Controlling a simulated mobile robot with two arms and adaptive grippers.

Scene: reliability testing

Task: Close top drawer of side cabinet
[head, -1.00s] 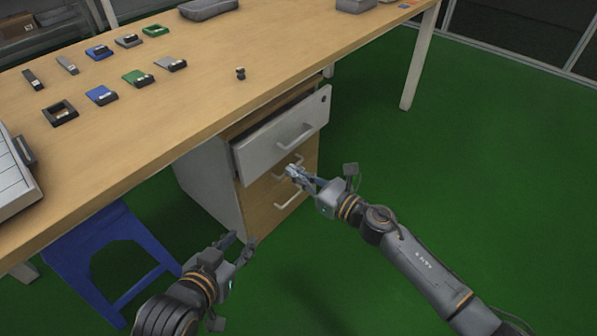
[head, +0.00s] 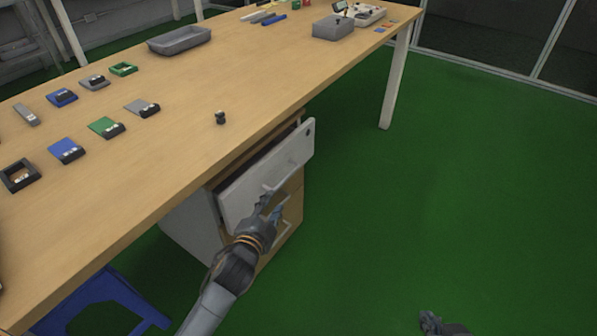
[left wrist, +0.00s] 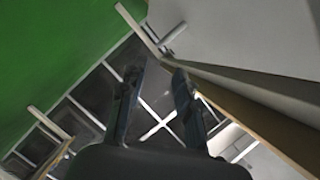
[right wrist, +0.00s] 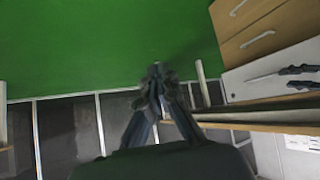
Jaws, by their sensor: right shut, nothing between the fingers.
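The side cabinet (head: 190,222) stands under the table. Its top drawer (head: 240,195) has a white front and is pulled out, with a dark gap behind it. My left gripper (head: 272,203) is in front of this drawer front, by its handle, partly covering it. In the left wrist view its fingers (left wrist: 158,95) are apart with nothing seen between them; I cannot tell whether they touch the drawer. My right gripper (head: 432,322) is low at the bottom edge, well away from the cabinet. Its fingertips meet in the right wrist view (right wrist: 156,80), empty.
The wooden table (head: 180,110) overhangs the cabinet and carries several small devices, a grey tray (head: 180,40) and a grey box (head: 333,28). A blue stool (head: 90,300) stands at lower left. The green floor (head: 430,190) right of the cabinet is clear.

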